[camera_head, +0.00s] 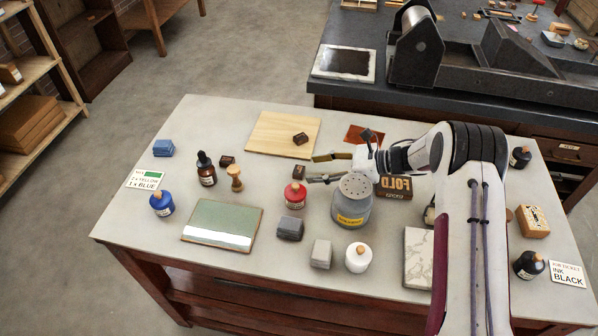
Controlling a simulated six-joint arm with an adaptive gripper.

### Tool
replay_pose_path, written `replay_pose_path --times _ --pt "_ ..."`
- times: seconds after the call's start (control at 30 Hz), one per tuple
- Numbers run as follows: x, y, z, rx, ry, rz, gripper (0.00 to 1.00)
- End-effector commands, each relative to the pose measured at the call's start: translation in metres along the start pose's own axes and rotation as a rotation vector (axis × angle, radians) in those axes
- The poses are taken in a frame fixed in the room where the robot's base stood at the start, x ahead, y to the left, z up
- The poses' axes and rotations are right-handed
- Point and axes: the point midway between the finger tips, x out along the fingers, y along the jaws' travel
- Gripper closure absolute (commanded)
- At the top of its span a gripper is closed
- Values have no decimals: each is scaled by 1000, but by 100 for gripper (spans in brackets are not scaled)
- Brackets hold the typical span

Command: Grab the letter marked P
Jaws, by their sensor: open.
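Several small dark brown blocks are in view, and no letter can be read on them, so I cannot tell which is the P. One block (300,138) lies on the pale wooden board (270,130) at the back. Another block (299,172) lies on the table just left of my fingertips. A third block (227,160) lies further left, next to a brown dropper bottle (207,170). My gripper (312,168) is open and empty, reaching left, with its two fingers apart. Its height above the table is hard to tell.
A red ink bottle (295,195) and a grey shaker tin (352,201) stand close in front of my gripper. A wooden stamp (236,178), a green plate (222,222), grey blocks (290,228) and a white bottle (358,257) stand nearer the front. A copper sheet (364,134) lies behind.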

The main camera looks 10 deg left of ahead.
Motion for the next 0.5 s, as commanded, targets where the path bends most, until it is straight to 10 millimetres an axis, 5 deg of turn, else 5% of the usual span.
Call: replay_pose_path --times 0.5 --pt "10 0 0 0 0 0 53"
